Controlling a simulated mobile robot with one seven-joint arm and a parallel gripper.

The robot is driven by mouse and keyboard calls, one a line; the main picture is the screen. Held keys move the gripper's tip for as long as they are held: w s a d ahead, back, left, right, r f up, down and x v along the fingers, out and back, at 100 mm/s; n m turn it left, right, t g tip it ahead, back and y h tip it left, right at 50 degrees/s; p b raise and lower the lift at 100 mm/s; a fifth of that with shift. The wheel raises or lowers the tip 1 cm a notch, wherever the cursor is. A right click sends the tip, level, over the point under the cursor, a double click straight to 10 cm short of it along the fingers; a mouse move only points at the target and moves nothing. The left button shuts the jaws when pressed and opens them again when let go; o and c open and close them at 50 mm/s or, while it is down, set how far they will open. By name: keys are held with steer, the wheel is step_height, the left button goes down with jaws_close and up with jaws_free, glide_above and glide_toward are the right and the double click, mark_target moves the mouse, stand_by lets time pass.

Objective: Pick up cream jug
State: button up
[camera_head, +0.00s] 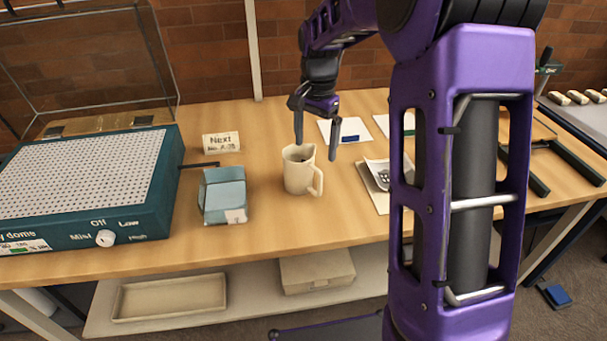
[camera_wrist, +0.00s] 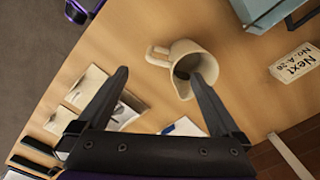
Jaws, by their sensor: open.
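The cream jug (camera_head: 298,172) stands upright on the wooden table in the head view, with its handle toward the right front. My gripper (camera_head: 316,141) is open above and just behind the jug, its fingers pointing down, one near the rim and one to the right. In the wrist view the jug (camera_wrist: 184,60) lies ahead of the fingers, with its open mouth toward the camera and its handle to the left. My gripper (camera_wrist: 163,78) is open and empty there. The right finger overlaps the jug's rim in the picture; I cannot tell whether they touch.
A blue-grey box (camera_head: 224,194) stands left of the jug. A teal perforated unit (camera_head: 80,185) fills the table's left end. A card reading "Next" (camera_head: 221,142) stands behind the box. Papers (camera_head: 376,180) lie to the right. Bare tabletop lies in front of the jug.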

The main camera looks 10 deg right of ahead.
mark_target(313, 192)
step_height(313, 192, down, 15)
steer(key=shift+w+r+b, duration=0.1)
steer(key=shift+w+b, duration=0.05)
steer(key=shift+b, duration=0.95)
jaws_close()
